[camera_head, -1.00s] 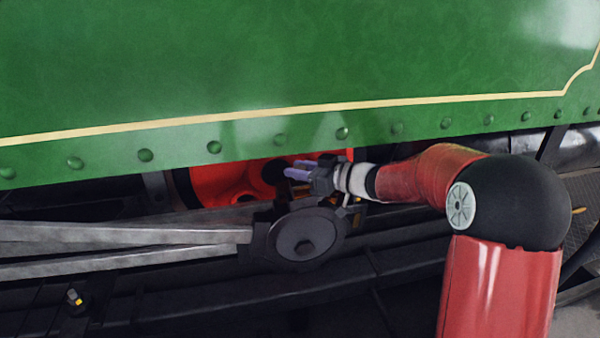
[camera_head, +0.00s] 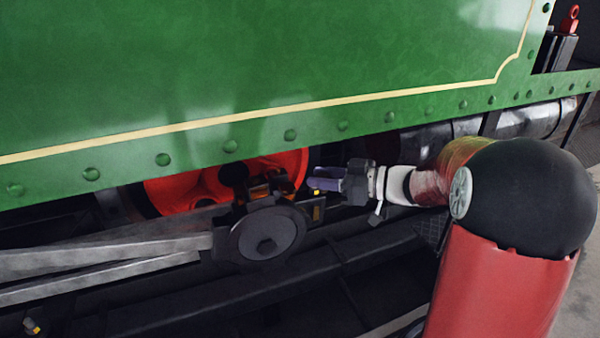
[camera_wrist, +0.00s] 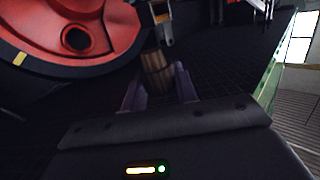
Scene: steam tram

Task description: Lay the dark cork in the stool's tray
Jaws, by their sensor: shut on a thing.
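My gripper (camera_head: 326,184) is beside the steam tram's running gear, under the green side panel, its fingers pointing left. In the wrist view my gripper (camera_wrist: 158,82) is shut on a brown, ribbed, stubby piece, which looks like the dark cork (camera_wrist: 157,66). The cork sits between the two purple fingers, its far end beyond their tips. In the head view I cannot make the cork out. The stool and its tray are in neither view.
A red wheel (camera_head: 185,194) and a dark round crank boss (camera_head: 267,234) with grey rods (camera_head: 110,252) lie left of my gripper. The green panel (camera_head: 260,60) hangs just above. Pale floor (camera_head: 590,270) shows at the far right.

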